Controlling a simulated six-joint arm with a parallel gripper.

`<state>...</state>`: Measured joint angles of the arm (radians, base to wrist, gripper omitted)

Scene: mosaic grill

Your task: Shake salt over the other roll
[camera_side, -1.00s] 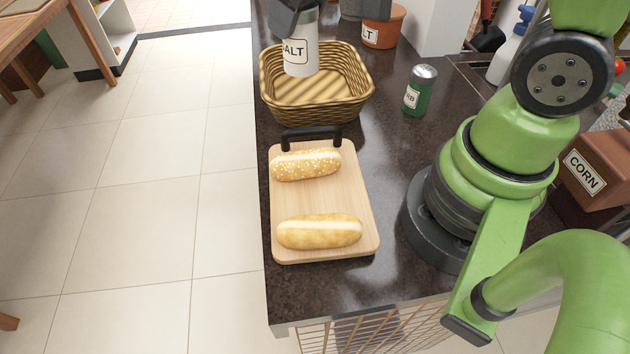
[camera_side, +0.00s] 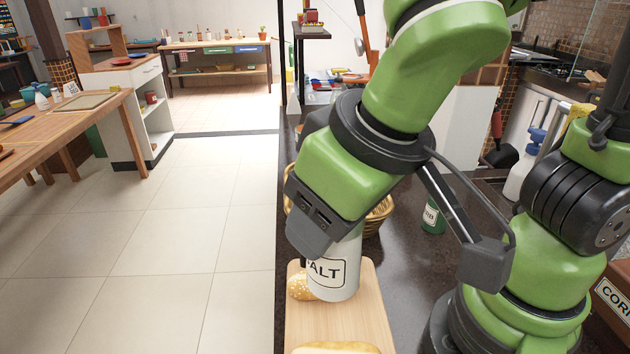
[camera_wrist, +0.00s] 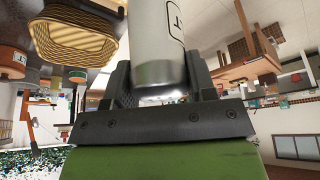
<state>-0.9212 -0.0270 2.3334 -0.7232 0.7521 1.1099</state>
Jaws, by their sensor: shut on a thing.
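A white salt shaker (camera_side: 338,268) with a dark-framed label is held in my gripper (camera_side: 328,225). The shaker is close to upright, with a slight lean, over the far part of the wooden board (camera_side: 352,322). In the wrist view the shaker (camera_wrist: 160,45) sits between both fingers. A roll with white specks (camera_side: 299,287) lies on the board, partly hidden behind the shaker. The plain roll (camera_side: 338,348) lies at the near end, mostly cut off by the bottom edge. I cannot see whether salt is falling.
The wicker basket (camera_side: 377,214) stands behind the board, largely hidden by my gripper; it also shows in the wrist view (camera_wrist: 75,40). A green herb jar (camera_side: 433,218) stands to its right on the dark counter (camera_side: 408,272). The counter's left edge borders open floor.

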